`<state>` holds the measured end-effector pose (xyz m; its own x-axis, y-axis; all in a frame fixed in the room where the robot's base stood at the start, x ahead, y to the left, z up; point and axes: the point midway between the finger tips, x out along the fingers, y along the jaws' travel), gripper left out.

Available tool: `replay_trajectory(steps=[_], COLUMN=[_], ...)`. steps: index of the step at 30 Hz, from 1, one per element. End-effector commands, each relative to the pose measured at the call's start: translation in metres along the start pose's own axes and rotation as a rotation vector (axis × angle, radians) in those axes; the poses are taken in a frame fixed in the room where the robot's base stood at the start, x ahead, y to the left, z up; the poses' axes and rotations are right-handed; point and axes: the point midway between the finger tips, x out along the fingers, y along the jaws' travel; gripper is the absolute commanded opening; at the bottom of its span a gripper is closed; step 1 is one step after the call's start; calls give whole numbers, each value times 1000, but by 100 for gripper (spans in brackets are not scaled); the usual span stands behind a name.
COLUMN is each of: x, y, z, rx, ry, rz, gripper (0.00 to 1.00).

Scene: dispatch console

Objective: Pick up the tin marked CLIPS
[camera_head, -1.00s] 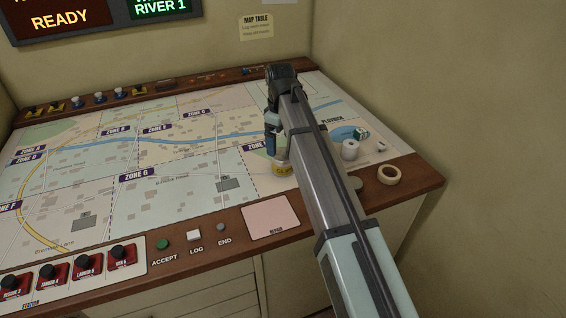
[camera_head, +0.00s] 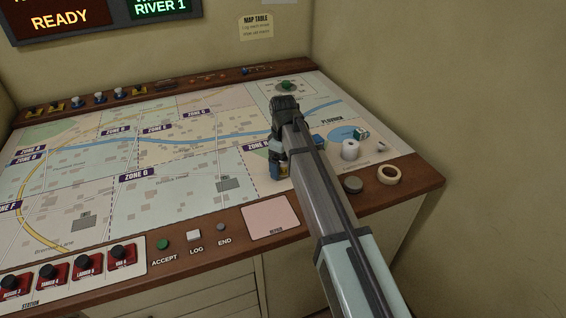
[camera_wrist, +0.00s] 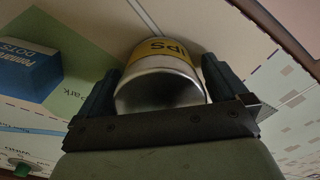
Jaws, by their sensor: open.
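The tin marked CLIPS (camera_wrist: 163,52) shows in the wrist view as a metal can with a yellow label, its letters upside down and partly readable as "IPS". Its open rim faces the camera and the inside looks dark. My gripper (camera_wrist: 160,75) is open, with one finger on each side of the tin. I cannot tell whether either finger touches it. In the head view my gripper (camera_head: 279,172) is low over the map near its right front part and hides most of the tin.
A blue box (camera_wrist: 27,72) stands beside the tin. To the right on the map table are a white roll (camera_head: 349,150), a dark round disc (camera_head: 352,184) and a tape ring (camera_head: 390,175). A green knob (camera_head: 288,86) is at the back. The map's middle is clear.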

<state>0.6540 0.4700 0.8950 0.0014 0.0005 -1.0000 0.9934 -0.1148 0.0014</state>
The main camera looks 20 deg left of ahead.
Motion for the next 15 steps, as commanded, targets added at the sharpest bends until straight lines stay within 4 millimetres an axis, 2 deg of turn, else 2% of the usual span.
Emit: replay_trajectory(steps=[6,15], x=[0,0], y=[0,0], z=[0,0], rx=[0,0], ry=[0,0], rz=[0,0], gripper=[98,69])
